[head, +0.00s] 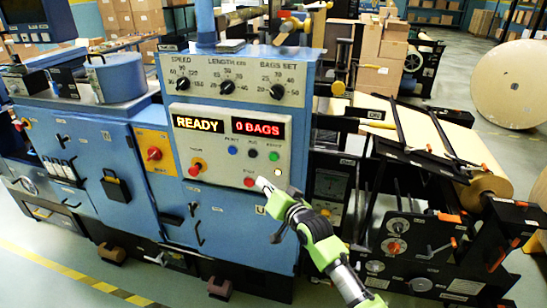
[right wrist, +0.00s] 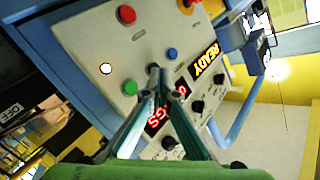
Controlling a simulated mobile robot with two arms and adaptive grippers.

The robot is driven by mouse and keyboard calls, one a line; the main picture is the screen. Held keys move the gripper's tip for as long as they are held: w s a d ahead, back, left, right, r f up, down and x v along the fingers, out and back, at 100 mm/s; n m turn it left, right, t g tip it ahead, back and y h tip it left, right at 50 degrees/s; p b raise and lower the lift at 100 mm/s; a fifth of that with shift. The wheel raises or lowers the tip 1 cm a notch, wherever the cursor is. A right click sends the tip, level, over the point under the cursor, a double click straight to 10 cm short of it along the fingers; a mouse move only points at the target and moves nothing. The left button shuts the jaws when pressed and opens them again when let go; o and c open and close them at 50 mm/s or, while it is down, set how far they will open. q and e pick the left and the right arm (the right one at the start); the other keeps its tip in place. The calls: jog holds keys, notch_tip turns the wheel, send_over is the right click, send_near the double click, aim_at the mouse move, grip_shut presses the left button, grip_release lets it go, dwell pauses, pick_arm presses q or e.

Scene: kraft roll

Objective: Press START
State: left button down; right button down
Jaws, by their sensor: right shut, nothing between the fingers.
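The blue machine's grey control panel (head: 212,150) shows READY and 0 BAGS on its displays. It carries a blue button (head: 233,150), a black one (head: 253,153), a green one (head: 274,156), a red one (head: 250,182) and a lit white one (head: 277,172). I cannot read which is labelled START. My right gripper (head: 265,186) is shut and empty, its tips before the panel's lower right, beside the red button. In the right wrist view the fingertips (right wrist: 155,70) overlap the panel between the blue (right wrist: 172,53) and green (right wrist: 130,87) buttons; contact cannot be told.
A red emergency-type knob (head: 195,170) sits on the panel's left, and dials (head: 227,87) line the top. A black roll-feed frame (head: 420,250) with a kraft roll (head: 485,188) stands close on the right.

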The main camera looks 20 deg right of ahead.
aim_at(274, 157)
jog(key=shift+r, duration=0.5)
jog(key=w+d+b, duration=0.1)
jog(key=w+b, duration=0.1)
jog(key=w+d+b, duration=0.2)
jog(key=w+b, duration=0.1)
jog(key=w+d+b, duration=0.2)
jog(key=shift+w+b, duration=0.2)
jog(key=shift+b, duration=0.1)
dwell(1.3)
jog(key=shift+w+d, duration=0.25)
jog(key=shift+w, duration=0.1)
